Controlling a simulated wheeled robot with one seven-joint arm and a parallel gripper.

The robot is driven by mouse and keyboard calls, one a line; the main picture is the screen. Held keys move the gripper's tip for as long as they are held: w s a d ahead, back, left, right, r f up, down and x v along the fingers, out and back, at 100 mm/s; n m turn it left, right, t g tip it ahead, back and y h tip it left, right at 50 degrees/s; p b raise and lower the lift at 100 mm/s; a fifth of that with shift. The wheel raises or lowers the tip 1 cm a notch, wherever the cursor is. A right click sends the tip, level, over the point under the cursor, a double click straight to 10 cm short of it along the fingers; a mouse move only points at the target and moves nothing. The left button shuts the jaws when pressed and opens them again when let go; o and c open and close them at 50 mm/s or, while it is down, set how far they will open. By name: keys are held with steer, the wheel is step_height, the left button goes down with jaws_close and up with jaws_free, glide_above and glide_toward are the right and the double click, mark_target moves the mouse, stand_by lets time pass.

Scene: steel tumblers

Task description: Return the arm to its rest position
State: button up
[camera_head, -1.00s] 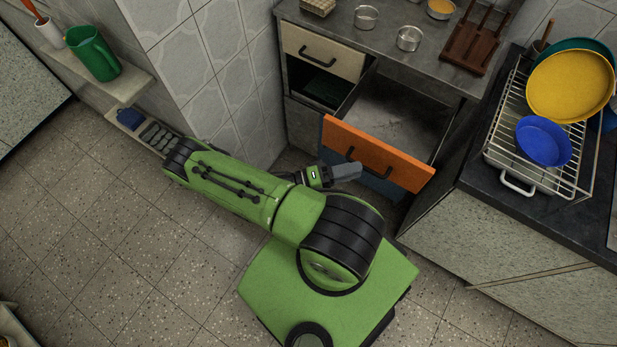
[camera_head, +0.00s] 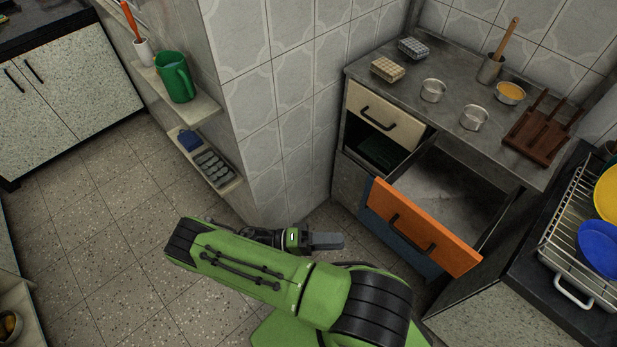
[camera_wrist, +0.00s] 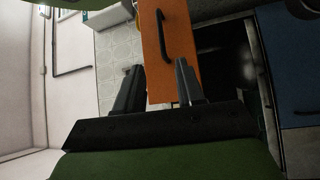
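My gripper (camera_head: 326,241) is at the end of my green, folded arm, low in front of the open drawers. In the wrist view its two dark fingers (camera_wrist: 158,88) are spread apart with nothing between them. The orange drawer front (camera_head: 424,228) stands beyond the fingers; it also shows in the wrist view (camera_wrist: 155,45). I cannot tell the exact gap between the fingertips and this front. Two steel tumblers (camera_head: 433,91) (camera_head: 474,118) stand on the grey counter, well away from my gripper.
The orange-fronted drawer is pulled out, and its visible inside (camera_head: 450,190) looks empty. A wall shelf (camera_head: 200,108) with a green jug (camera_head: 175,77) juts out at left. A dish rack (camera_head: 570,235) stands at right. The left floor is open.

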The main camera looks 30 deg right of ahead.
steer(key=w+a+r+n+t+y+p, duration=0.25)
steer(key=r+y, duration=0.35)
steer(key=r, duration=0.4)
steer(key=w+a+r+n+t+y+p, duration=0.15)
steer(key=w+r+t+y, duration=0.35)
steer(key=r, duration=0.6)
steer(key=s+a+r+n+t+y+p, duration=0.2)
steer(key=s+r+t, duration=0.2)
steer(key=r, duration=0.4)
steer(key=s+a+r+n+t+y+p, duration=0.1)
steer(key=s+r+n+t+y, duration=0.1)
steer(key=s+r, duration=0.4)
step_height(320, 180, up, 2)
steer(key=t+y, duration=0.1)
steer(key=t, duration=0.1)
steer(key=shift+s+a+r+t+p, duration=0.2)
steer(key=shift+s+a+t+p, duration=0.15)
